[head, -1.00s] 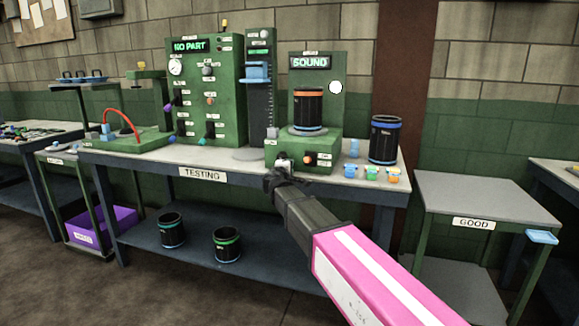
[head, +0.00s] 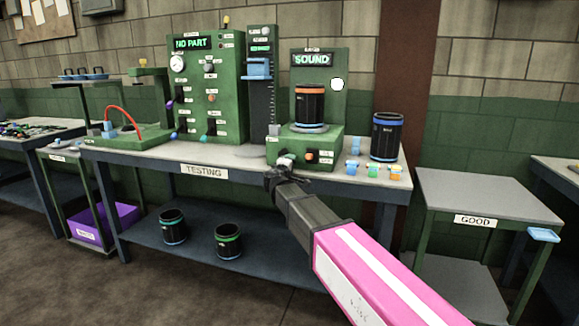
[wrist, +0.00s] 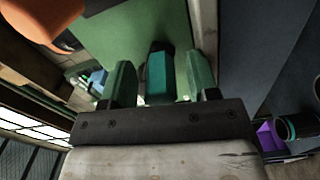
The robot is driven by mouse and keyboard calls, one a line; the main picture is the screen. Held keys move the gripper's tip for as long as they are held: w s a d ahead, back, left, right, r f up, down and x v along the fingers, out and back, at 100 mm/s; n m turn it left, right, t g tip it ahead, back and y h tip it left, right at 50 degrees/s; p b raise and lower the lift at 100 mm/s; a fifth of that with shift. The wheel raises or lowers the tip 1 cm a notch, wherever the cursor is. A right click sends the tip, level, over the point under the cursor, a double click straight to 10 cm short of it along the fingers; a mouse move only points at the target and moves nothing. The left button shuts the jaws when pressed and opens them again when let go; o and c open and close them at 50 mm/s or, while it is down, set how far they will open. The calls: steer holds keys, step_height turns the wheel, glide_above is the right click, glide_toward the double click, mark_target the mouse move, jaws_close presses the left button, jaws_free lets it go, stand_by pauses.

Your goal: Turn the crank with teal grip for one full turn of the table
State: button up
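The sound tester (head: 329,133) is a green stand on the bench, its display reading SOUND. A black sleeve with an orange band (head: 310,107) stands upright on its round table (head: 310,128). The teal grip (wrist: 159,75) of the crank shows in the wrist view between the two fingers of my gripper (wrist: 160,82). A gap shows on each side of the grip, so the fingers are open around it and not closed on it. In the head view my gripper (head: 284,180) is at the tester's front and hides the crank.
A blue-banded sleeve (head: 387,136) and several small coloured pieces (head: 371,170) stand right of the tester. Green test stations (head: 207,90) stand to its left. Two sleeves (head: 229,241) are on the lower shelf. The GOOD table (head: 487,195) is empty on top.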

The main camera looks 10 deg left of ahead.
steer(key=shift+s, duration=0.1)
steer(key=s, duration=1)
steer(key=shift+s+a, duration=0.3)
steer(key=shift+a, duration=0.1)
steer(key=d+f+m+g+h, duration=0.2)
steer(key=d+f+m+g, duration=0.25)
steer(key=d+f, duration=0.75)
steer(key=d+f+m+g+h, duration=0.2)
steer(key=d+f+m+g, duration=0.45)
steer(key=d, duration=0.95)
steer(key=s+d+f+m+g+y, duration=0.4)
steer(key=s+d+f+g, duration=0.3)
steer(key=s+d+f, duration=0.7)
steer(key=d+f+y, duration=0.1)
steer(key=d+f, duration=0.1)
steer(key=d, duration=0.1)
steer(key=shift+s, duration=0.1)
